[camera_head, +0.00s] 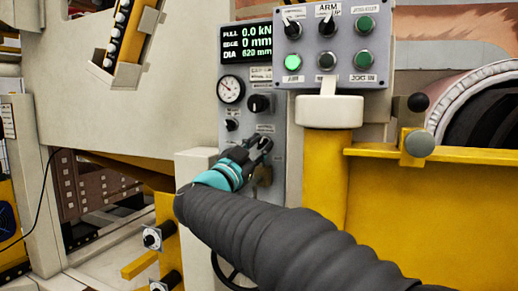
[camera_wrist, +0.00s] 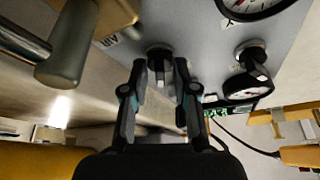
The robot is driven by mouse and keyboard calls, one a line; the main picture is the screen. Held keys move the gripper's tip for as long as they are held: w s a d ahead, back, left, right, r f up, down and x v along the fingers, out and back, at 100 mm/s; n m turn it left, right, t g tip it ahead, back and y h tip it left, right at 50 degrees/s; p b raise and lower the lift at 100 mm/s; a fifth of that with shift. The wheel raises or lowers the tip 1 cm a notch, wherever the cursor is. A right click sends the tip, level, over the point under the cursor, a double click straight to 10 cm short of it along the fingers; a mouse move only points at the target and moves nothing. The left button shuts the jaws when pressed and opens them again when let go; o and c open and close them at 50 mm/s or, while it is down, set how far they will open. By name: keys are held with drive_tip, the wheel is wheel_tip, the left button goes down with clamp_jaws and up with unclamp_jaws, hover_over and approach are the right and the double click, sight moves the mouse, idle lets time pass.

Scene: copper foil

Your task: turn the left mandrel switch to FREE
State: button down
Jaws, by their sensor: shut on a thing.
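My gripper (camera_head: 262,143) is at the lower part of the grey gauge panel (camera_head: 279,112), below a small white label. In the wrist view the fingers of my gripper (camera_wrist: 160,70) stand on both sides of a dark switch knob (camera_wrist: 158,50) and are shut on it. The head view hides this knob behind the fingers. Its label and pointer position cannot be read, so I cannot confirm from lettering that it is the left mandrel switch. Another black knob (camera_head: 260,103) sits above my gripper, and a smaller knob (camera_head: 231,125) is at upper left.
A round gauge (camera_head: 231,89) and a green-lettered display (camera_head: 247,44) are higher on the panel. A yellow post (camera_head: 335,165) stands right of my gripper. A brass-coloured part (camera_wrist: 118,14) is close by in the wrist view.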

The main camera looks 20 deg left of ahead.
drive_tip(key=shift+m, duration=0.7)
drive_tip(key=c, duration=1.3)
unclamp_jaws()
drive_tip(key=shift+o, duration=0.2)
drive_tip(key=v, duration=1.2)
drive_tip(key=shift+a, duration=0.15)
